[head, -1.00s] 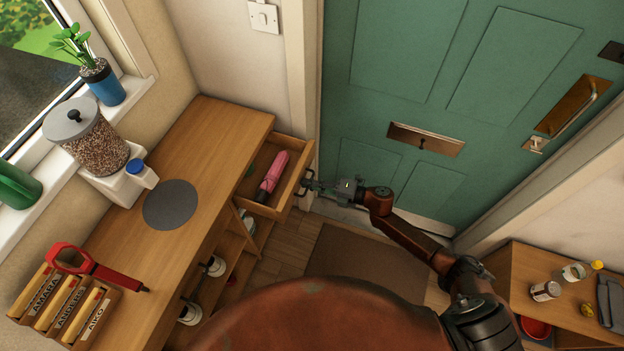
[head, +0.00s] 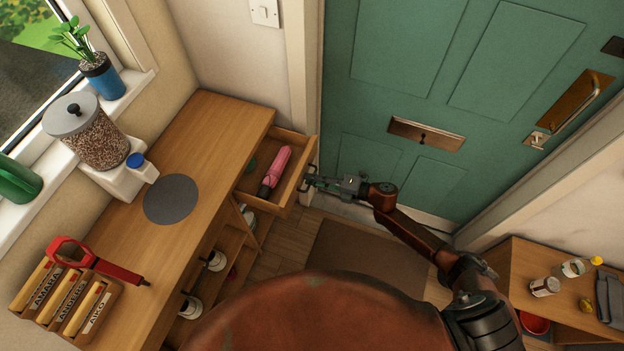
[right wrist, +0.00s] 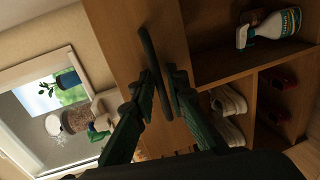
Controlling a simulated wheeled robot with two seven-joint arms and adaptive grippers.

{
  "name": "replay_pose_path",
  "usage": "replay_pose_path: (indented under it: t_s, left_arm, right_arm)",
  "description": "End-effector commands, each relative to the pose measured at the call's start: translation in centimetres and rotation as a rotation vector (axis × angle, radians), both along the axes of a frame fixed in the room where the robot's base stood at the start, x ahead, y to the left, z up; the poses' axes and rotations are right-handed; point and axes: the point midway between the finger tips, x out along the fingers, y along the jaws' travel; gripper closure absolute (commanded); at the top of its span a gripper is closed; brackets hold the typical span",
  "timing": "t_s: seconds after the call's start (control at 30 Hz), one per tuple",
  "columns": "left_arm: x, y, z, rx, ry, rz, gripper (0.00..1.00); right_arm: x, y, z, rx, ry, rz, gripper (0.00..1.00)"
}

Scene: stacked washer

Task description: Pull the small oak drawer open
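The small oak drawer (head: 299,176) sticks out from the right end of the oak bench unit, with its inside showing. A pink umbrella (head: 274,172) lies in it. My right gripper (head: 315,183) is at the drawer front, on the dark bar handle (right wrist: 148,48). In the right wrist view the two green fingers (right wrist: 162,74) stand on either side of the bar and appear closed on it. The exact contact is hard to see. My left gripper is in neither view.
A green door (head: 400,100) stands close behind my right arm. The bench top (head: 215,135) holds a red tool (head: 95,262) and labelled boxes. Shoes (right wrist: 228,100) and a spray bottle (right wrist: 268,28) sit on shelves. A side table (head: 520,270) is at right.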

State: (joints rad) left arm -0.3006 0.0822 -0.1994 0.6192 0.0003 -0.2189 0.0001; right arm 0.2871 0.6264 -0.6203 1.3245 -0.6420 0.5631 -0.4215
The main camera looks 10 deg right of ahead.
Motion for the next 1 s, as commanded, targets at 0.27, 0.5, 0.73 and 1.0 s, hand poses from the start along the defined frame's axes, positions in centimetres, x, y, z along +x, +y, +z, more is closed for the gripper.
replay_pose_path:
  t_s: [0.27,0.5,0.73,1.0]
  left_arm:
    - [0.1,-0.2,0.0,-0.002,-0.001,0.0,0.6]
    - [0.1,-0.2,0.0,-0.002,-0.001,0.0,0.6]
    - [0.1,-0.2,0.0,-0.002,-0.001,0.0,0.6]
    - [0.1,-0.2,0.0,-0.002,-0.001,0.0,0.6]
  right_arm:
    - [-2.7,-4.0,0.8,-0.003,0.002,-0.001,0.86]
    - [-5.2,-7.7,1.7,-0.001,0.002,0.001,0.86]
    - [-6.3,-9.3,2.2,0.0,0.002,0.001,0.86]
    - [-6.4,-9.5,2.2,0.001,0.001,0.001,0.86]
